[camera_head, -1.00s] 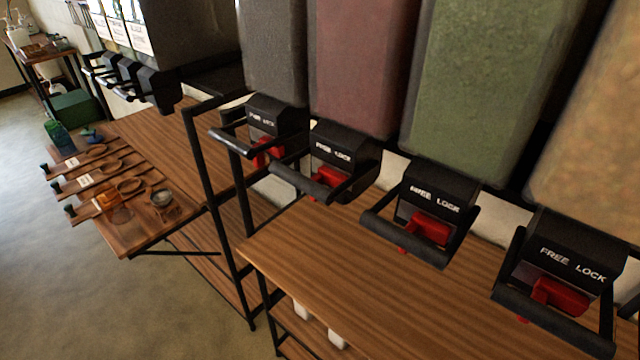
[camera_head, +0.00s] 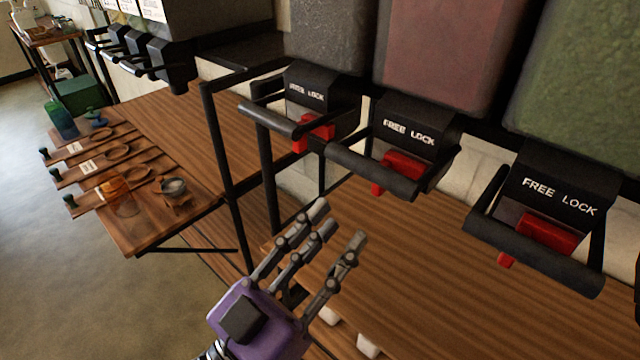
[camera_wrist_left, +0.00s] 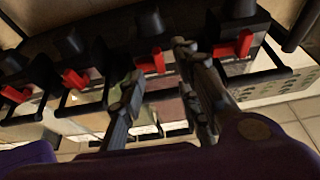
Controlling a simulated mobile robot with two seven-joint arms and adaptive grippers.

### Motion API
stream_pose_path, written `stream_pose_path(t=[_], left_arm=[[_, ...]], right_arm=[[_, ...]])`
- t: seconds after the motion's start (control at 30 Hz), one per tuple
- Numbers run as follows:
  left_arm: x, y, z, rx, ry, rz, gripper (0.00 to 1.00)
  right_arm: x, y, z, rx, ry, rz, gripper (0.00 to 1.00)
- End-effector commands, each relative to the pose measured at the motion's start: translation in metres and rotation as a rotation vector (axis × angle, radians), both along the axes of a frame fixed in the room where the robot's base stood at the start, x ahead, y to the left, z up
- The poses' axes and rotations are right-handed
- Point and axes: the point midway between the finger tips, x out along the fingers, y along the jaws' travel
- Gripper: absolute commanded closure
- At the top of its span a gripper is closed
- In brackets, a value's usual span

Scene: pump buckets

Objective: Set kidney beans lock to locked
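Several bins with black dispenser heads marked FREE LOCK stand in a row. No bean names are readable; the bin with reddish-brown contents (camera_head: 437,50) may be the kidney beans. Its head (camera_head: 420,115) has a red lever (camera_head: 400,172) whose small tip points to the lower left, on the FREE side. A black pull bar (camera_head: 370,172) runs in front of it. My left gripper (camera_head: 338,222) is open and empty, below and left of that lever, apart from it. In the left wrist view, its spread fingers (camera_wrist_left: 158,65) point toward the row of red levers. My right gripper is not in view.
Neighbouring heads have red levers on the left (camera_head: 314,132) and right (camera_head: 540,238), with protruding black bars. A wooden shelf (camera_head: 440,270) lies below. A black frame post (camera_head: 222,150) stands left. A side table (camera_head: 150,215) holds scoops and jars.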

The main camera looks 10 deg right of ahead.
Motion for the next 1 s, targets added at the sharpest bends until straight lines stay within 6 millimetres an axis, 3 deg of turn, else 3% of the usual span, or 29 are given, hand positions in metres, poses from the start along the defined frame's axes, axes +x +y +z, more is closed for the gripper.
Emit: stream_pose_path(t=[0.3, 0.53, 0.9, 1.0], left_arm=[[0.021, -0.025, 0.027, -0.026, -0.018, 0.001, 0.7], [0.039, -0.048, 0.036, -0.024, -0.015, 0.003, 0.7], [0.044, -0.054, 0.037, -0.022, -0.011, 0.004, 0.7], [0.044, -0.054, 0.037, -0.022, -0.011, 0.004, 0.8]], right_arm=[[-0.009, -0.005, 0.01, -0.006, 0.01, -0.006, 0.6], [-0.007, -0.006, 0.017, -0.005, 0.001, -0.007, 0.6], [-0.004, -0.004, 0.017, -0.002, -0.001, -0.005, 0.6], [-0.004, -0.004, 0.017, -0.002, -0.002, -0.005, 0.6]])
